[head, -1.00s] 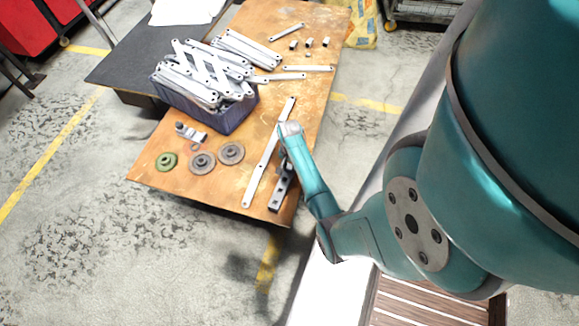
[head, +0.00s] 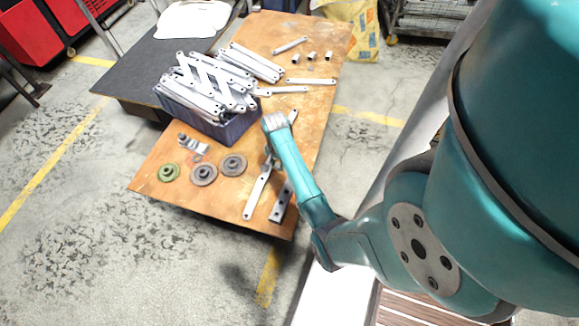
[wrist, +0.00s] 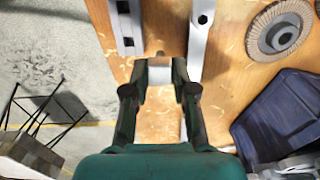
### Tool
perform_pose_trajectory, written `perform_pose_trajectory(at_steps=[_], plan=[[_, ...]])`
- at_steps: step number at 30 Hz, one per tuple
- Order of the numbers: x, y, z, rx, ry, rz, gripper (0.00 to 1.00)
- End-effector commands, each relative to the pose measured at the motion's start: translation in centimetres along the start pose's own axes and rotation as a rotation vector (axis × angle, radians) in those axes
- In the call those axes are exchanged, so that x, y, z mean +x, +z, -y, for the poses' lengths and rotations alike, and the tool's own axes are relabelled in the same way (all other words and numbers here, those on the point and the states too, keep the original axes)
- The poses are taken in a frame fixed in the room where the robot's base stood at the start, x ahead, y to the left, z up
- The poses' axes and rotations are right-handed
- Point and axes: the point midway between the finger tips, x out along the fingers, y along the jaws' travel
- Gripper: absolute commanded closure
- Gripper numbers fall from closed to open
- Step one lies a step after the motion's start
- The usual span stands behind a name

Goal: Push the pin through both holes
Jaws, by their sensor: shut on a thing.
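My gripper (wrist: 160,78) is shut on a small pale metal piece, which looks like the pin (wrist: 160,73); its ends are hard to make out. In the head view my arm hides most of the gripper (head: 270,163), which is over the long flat bar. That bar (head: 256,192) lies on the wooden table and has holes; it also shows in the wrist view (wrist: 200,30). A short grey bracket with square holes (head: 282,204) lies to its right. In the wrist view this bracket (wrist: 126,25) is ahead and left of the fingers. I cannot tell which two holes are meant.
A blue crate (head: 228,131) full of metal bars stands left of my gripper. Grey discs (head: 233,164) and a green disc (head: 169,172) lie near the table's left edge, by a small metal fitting (head: 193,145). More bars and small fittings lie at the back of the wooden table (head: 275,25).

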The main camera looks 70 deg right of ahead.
Motion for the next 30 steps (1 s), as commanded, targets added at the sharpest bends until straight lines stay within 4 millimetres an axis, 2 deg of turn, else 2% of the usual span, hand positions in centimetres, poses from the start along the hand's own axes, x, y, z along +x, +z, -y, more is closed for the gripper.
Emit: perform_pose_trajectory(at_steps=[1,3,6,9,30], plan=[[0.2,0.4,1.7,-0.011,0.001,0.000,1.00],[0.6,0.9,3.5,-0.016,0.002,0.000,1.00],[0.9,1.6,5.3,-0.022,0.005,0.000,1.00],[1.2,1.9,6.3,-0.023,0.005,-0.001,1.00],[5.0,2.0,6.6,-0.023,0.005,-0.001,1.00]])
